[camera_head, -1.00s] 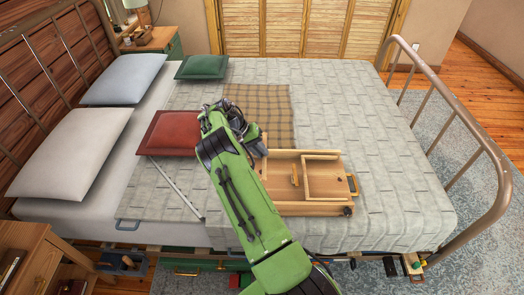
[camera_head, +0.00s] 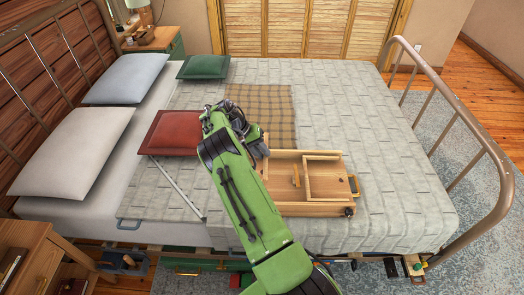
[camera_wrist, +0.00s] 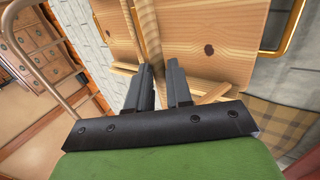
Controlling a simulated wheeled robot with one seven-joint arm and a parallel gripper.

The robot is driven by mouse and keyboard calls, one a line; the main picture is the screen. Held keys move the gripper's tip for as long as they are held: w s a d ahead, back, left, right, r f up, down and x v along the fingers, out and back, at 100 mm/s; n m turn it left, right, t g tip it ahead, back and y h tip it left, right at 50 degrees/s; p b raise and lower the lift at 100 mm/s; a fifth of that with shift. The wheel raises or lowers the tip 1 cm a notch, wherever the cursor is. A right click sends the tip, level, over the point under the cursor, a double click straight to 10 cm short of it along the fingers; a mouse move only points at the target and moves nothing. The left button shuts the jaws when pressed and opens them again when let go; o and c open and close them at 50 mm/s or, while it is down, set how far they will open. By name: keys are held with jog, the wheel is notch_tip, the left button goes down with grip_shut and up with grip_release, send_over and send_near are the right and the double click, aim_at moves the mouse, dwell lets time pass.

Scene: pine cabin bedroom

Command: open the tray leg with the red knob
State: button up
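The wooden tray (camera_head: 290,209) lies on the bed, its underside up, with pale folding-leg bars (camera_head: 308,172) on it. My gripper (camera_wrist: 160,72) is at the tray's left end; my own arm hides its fingers in the head view. In the wrist view the two dark fingers stand a little apart at the tray's wood (camera_wrist: 210,25), with a narrow wooden bar (camera_wrist: 149,35) running down between them. I cannot tell whether they press on it. No red knob is visible in either view; a dark knob (camera_head: 349,211) shows at the tray's near right corner.
A red pillow (camera_head: 172,132) lies left of my arm and a plaid cloth (camera_head: 262,105) lies beyond the tray. The metal footboard (camera_head: 470,130) rises at the right. The grey bedspread (camera_head: 400,170) right of the tray is clear.

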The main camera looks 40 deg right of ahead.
jog(key=shift+o, duration=0.5)
jog(key=shift+w+a+f, duration=0.15)
jog(key=shift+a+f, duration=0.1)
jog(key=shift+f, duration=0.05)
jog(key=shift+d+r, duration=0.1)
jog(key=shift+r, duration=0.05)
jog(key=p+v, duration=0.3)
jog(key=v, duration=0.9)
